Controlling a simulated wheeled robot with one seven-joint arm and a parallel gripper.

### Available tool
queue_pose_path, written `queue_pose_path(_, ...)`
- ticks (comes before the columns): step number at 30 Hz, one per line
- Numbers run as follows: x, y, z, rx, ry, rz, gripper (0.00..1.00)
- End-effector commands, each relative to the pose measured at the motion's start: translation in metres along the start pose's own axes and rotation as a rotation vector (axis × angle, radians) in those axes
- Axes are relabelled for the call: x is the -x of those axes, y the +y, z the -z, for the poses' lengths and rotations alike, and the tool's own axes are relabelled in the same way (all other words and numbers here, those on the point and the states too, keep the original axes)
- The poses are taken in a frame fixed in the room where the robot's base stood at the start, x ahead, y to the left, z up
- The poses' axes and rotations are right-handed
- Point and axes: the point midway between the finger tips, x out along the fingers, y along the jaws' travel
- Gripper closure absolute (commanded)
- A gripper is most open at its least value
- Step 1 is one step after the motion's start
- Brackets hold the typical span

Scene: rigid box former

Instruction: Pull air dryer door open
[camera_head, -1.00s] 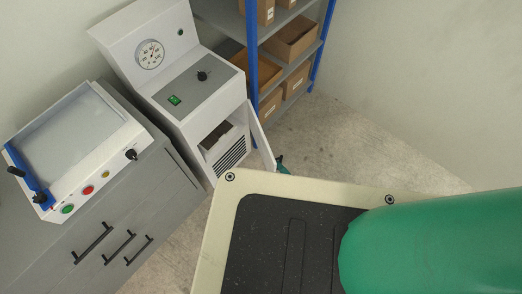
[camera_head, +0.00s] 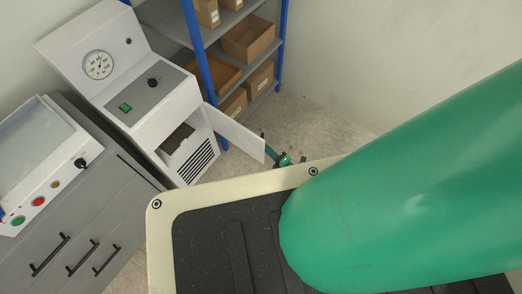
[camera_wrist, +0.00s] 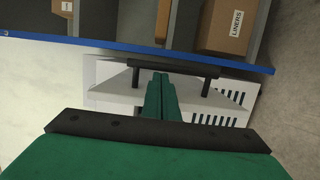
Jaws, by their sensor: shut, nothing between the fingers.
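The air dryer (camera_head: 177,119) is a white cabinet with a round gauge on its sloped top, at the upper left in the head view. Its white door (camera_head: 236,133) stands swung out to the right, and the compartment (camera_head: 176,138) shows behind it with something brown inside. In the wrist view the door panel (camera_wrist: 120,92) carries a black bar handle (camera_wrist: 190,69). My gripper (camera_wrist: 160,78) is shut and empty, its green fingertips at the handle bar; I cannot tell whether they touch it. In the head view only part of the gripper shows beyond the door's outer edge.
A blue-posted shelf (camera_head: 192,40) with cardboard boxes (camera_head: 247,38) stands behind the dryer. A grey drawer cabinet (camera_head: 85,210) with a white control unit (camera_head: 45,165) is at the left. Bare floor (camera_head: 310,125) lies right of the door.

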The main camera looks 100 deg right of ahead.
Motion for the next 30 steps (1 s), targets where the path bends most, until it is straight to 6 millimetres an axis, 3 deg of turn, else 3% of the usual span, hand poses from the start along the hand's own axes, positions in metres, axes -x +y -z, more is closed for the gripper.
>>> queue_pose_path(1,-0.001,0.0,-0.014,0.002,-0.038,0.006,1.0)
queue_pose_path(2,-0.002,0.0,-0.014,0.003,-0.039,0.006,1.0)
queue_pose_path(20,-0.011,0.004,-0.012,0.011,-0.028,0.002,1.0)
queue_pose_path(26,0.004,0.004,-0.012,0.012,-0.024,0.002,1.0)
queue_pose_path(30,0.028,0.003,-0.01,0.008,-0.02,0.003,1.0)
